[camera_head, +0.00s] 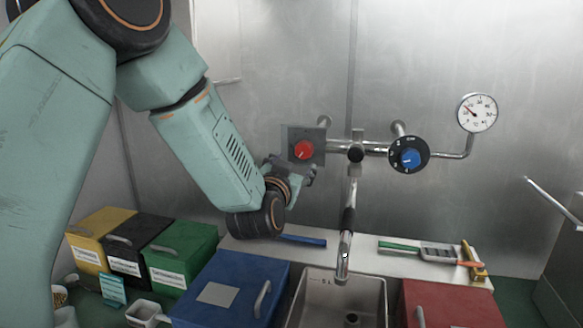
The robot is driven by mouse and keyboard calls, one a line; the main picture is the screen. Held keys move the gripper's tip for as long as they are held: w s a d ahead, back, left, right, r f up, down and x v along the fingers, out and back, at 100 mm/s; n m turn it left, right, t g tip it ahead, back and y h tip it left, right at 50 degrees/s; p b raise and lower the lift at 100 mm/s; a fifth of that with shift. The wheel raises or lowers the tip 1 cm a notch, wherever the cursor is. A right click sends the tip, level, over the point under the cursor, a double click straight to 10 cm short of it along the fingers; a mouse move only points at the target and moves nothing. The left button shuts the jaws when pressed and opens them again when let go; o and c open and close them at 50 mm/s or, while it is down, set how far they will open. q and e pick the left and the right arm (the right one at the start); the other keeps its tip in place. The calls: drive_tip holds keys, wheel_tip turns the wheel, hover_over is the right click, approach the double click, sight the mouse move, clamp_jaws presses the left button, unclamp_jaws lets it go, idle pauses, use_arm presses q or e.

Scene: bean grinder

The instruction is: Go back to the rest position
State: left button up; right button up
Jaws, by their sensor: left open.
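My left arm comes in from the left and reaches toward the back wall. My left gripper (309,176) is open, small in the picture and partly hidden by my wrist. It is just below the red knob (304,150) on the wall plate. I cannot tell whether it touches the knob or plate. No held object shows in it. My right gripper is not in view.
A faucet (346,240) hangs over the sink (335,297). A blue knob (409,158) and gauge (477,113) are at right. Yellow, black, green (180,258), blue (230,290) and red (450,305) bins stand around. Tools lie on the white counter (372,262).

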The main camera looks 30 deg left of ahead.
use_arm(q)
drive_tip(key=shift+s+d, duration=0.15)
drive_tip(key=shift+s, duration=0.3)
idle(0.4)
